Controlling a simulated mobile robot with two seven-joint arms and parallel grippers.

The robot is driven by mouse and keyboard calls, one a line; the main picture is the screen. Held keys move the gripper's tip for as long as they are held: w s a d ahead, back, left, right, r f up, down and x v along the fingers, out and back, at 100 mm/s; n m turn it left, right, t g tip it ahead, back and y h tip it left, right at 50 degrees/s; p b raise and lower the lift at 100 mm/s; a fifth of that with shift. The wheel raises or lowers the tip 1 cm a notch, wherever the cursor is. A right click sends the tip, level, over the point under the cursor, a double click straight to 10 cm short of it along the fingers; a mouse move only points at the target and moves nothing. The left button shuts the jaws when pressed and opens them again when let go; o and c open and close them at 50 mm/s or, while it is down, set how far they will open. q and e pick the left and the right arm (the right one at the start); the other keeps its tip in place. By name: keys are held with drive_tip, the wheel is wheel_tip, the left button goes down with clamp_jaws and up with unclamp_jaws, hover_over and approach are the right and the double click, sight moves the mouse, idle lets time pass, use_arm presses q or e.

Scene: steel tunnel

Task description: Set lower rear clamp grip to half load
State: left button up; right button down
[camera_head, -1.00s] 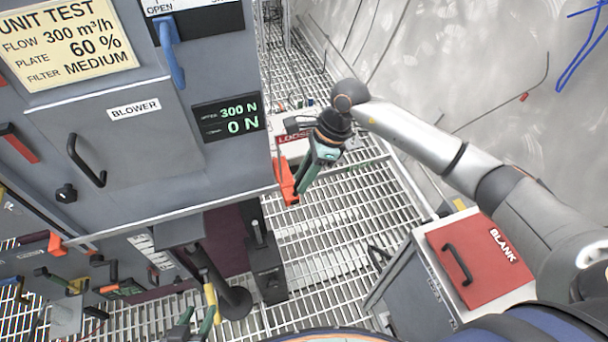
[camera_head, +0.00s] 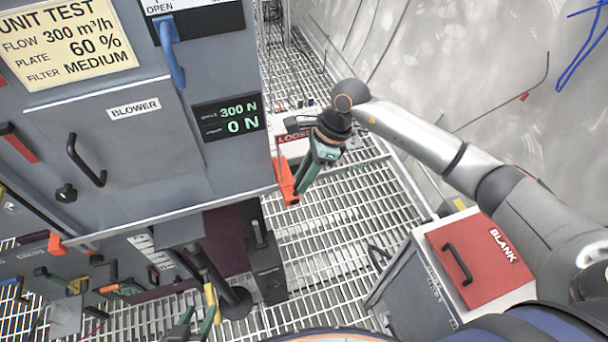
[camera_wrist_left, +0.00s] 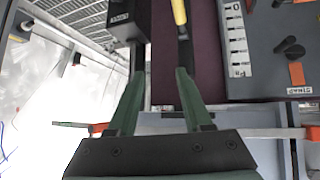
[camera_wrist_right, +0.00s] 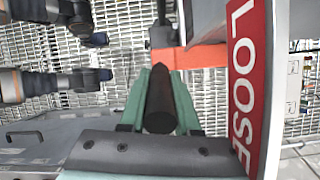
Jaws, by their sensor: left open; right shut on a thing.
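My right gripper (camera_head: 304,178) is shut on a dark round handle bar (camera_wrist_right: 160,102) at the cabinet's lower right corner. An orange clamp part (camera_head: 285,181) sits beside it and also shows in the right wrist view (camera_wrist_right: 195,57). A red LOOSE label (camera_wrist_right: 242,85) is right of the handle. The display (camera_head: 230,118) reads 300 N above and 0 N below; its small captions are hard to read. My left gripper (camera_head: 195,324) is open, low at the bottom of the head view. A yellow-ended lever (camera_wrist_left: 179,12) rises beyond its fingers; I see no contact.
The grey cabinet (camera_head: 130,180) with its BLOWER door fills the upper left. A dark box (camera_head: 268,270) stands below it, and a lower panel with several levers lies at left. A red BLANK lid (camera_head: 478,265) tops a case at lower right. Grating (camera_head: 340,222) is open between.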

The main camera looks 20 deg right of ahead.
drive_tip(key=shift+d+f+b, duration=0.2)
drive_tip(key=shift+b, duration=0.3)
drive_tip(key=shift+d+f+y+b, duration=0.35)
drive_tip(key=shift+y+b, duration=0.35)
drive_tip(key=shift+b, duration=0.4)
use_arm(q)
wheel_tip(320, 180, down, 8)
drive_tip(key=d+f+b, duration=0.1)
drive_tip(key=d+b, duration=0.1)
drive_tip(key=b, duration=0.7)
drive_tip(key=w+r+m+t+h+b, duration=0.1)
drive_tip(key=w+r+t, duration=0.3)
drive_tip(key=r, duration=0.7)
drive_tip(key=w+r+m+t+h+b, duration=0.2)
drive_tip(key=w+r+t, duration=0.2)
drive_tip(key=r, duration=0.7)
drive_tip(key=shift+w+a+r+m+t+h+b, duration=0.2)
drive_tip(key=shift+w+r+m+t+h+b, duration=0.15)
drive_tip(key=shift+t, duration=0.55)
use_arm(e)
drive_tip(key=shift+w+d+f+y, duration=0.1)
drive_tip(key=shift+d+f+y, duration=0.35)
drive_tip(key=shift+y, duration=0.65)
drive_tip(key=shift+s+d+f+y, duration=0.1)
drive_tip(key=shift+d+f+y, duration=0.3)
drive_tip(key=shift+y, duration=0.7)
drive_tip(key=shift+w+d+f+y, duration=0.1)
drive_tip(key=shift+d+f+y, duration=0.15)
drive_tip(key=shift+d+y, duration=0.6)
